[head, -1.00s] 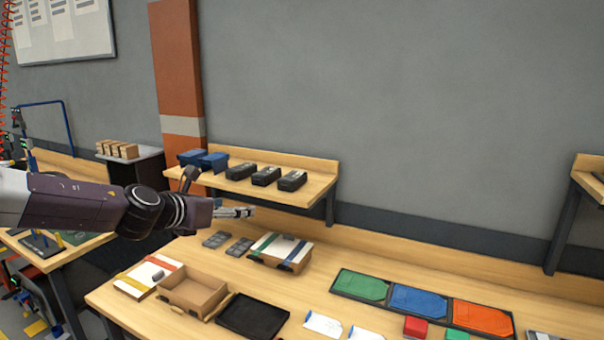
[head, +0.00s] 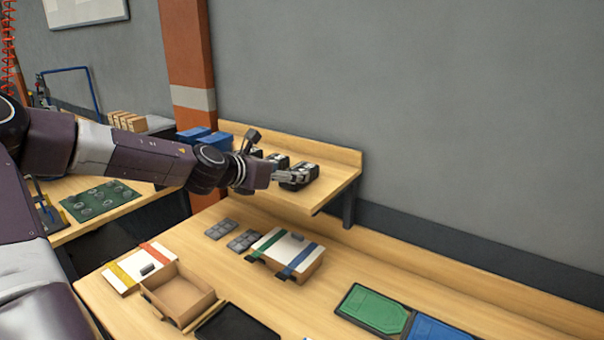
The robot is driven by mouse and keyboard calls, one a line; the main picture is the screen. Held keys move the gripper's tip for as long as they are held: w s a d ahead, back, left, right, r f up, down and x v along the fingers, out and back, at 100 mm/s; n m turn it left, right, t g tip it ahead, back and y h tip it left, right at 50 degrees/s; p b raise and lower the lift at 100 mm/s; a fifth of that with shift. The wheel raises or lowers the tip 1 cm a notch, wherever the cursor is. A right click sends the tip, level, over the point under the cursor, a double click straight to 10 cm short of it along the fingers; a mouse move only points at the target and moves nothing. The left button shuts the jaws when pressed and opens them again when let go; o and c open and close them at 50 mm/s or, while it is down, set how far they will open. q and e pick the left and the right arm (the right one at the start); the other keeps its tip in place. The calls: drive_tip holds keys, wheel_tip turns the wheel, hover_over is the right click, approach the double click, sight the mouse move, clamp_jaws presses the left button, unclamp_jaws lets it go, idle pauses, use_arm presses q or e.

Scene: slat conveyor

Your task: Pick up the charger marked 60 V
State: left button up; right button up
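Several black chargers stand in a row on the wooden wall shelf (head: 335,186). The rightmost charger (head: 303,170) shows best, and the middle charger (head: 279,160) and the left one are partly hidden by my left arm. Their markings are too small to read. My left gripper (head: 295,179) reaches in from the left, its fingers in front of the rightmost charger and overlapping it in the picture. I cannot tell whether the fingers touch it, or how far apart they are. My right gripper is out of view.
Blue bins (head: 205,139) stand at the shelf's left end. On the workbench below are a strapped box (head: 287,254), grey trays (head: 243,241), an open cardboard box (head: 182,294), a black tray (head: 237,325) and green and blue panels (head: 372,312). The shelf's right end is clear.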

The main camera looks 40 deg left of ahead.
sight(298, 170)
use_arm(q)
drive_tip(key=shift+w+f, duration=0.1)
drive_tip(key=shift+w, duration=0.15)
drive_tip(key=shift+w+a+f, duration=0.1)
drive_tip(key=shift+w, duration=0.15)
drive_tip(key=shift+w+p, duration=0.2)
drive_tip(key=shift+p, duration=0.1)
drive_tip(key=shift+w+f, duration=0.1)
drive_tip(key=shift+w, duration=0.15)
drive_tip(key=shift+p+x, duration=0.6)
drive_tip(key=shift+x, duration=1.5)
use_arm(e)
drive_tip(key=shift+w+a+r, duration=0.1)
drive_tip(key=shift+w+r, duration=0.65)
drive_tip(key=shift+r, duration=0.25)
use_arm(q)
drive_tip(key=shift+c, duration=0.7)
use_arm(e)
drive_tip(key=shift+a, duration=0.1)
use_arm(q)
drive_tip(key=c, duration=1.4)
